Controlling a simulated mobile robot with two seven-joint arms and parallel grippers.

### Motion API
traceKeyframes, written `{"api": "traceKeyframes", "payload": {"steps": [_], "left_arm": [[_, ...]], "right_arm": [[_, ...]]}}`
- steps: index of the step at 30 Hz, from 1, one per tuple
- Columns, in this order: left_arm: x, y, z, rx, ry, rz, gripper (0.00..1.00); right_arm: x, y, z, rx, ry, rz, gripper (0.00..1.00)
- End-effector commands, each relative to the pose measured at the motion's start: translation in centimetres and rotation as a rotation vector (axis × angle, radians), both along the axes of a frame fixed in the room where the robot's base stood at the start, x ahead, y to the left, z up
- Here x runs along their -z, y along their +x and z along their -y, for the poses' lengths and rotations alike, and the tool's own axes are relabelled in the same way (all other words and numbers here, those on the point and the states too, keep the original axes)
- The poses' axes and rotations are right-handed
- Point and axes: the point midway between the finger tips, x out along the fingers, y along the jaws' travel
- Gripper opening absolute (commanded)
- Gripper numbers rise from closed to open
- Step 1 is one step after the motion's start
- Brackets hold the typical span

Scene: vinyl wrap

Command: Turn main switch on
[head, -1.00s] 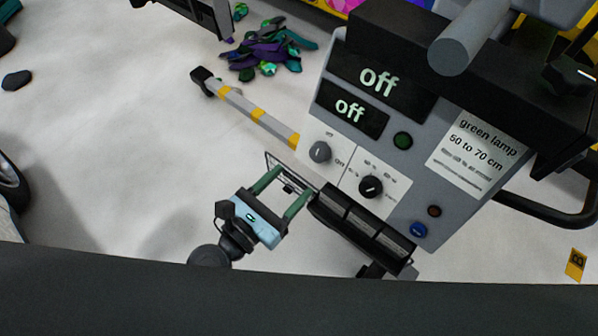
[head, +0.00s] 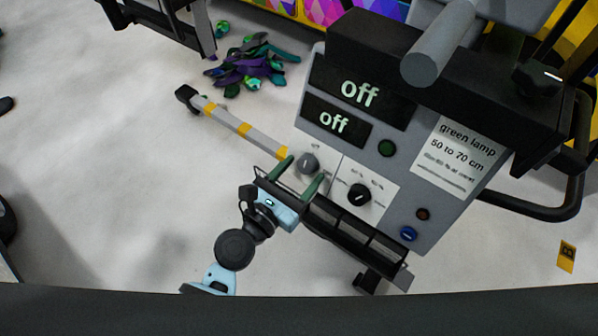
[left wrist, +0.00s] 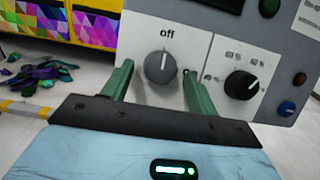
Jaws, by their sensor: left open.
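The main switch (head: 308,163) is a round grey knob on a white plate at the lower left of the grey control panel (head: 455,212). In the left wrist view the knob (left wrist: 160,67) has its pointer line upright, toward the word "off". My left gripper (head: 302,172) is open, its two green fingers on either side of the knob. In the left wrist view the fingers (left wrist: 157,84) show apart from the knob, with gaps on both sides. Two displays (head: 359,92) on the panel read "off". My right gripper is not in view.
A black multi-position knob (head: 359,194) sits right of the main switch. A black wire rack (head: 350,238) hangs below the panel, close to my left gripper. A yellow-striped bar (head: 232,121) sticks out left. Dark leaf-like scraps (head: 250,68) lie on the open white floor.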

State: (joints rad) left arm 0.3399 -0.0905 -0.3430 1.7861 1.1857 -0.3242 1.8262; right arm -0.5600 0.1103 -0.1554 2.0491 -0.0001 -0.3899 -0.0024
Motion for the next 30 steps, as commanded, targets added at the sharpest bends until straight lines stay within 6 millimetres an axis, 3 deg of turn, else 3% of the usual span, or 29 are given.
{"api": "traceKeyframes", "payload": {"steps": [7, 17, 30], "left_arm": [[-0.01, 0.05, 0.05, 0.000, 0.000, 0.000, 0.57], [-0.01, 0.03, 0.03, 0.000, 0.000, 0.000, 0.15], [0.02, 0.14, -0.13, 0.041, 0.082, 0.060, 0.15]], "right_arm": [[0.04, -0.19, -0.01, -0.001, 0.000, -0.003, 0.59], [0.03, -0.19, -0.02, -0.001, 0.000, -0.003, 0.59], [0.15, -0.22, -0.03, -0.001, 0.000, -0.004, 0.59]]}}
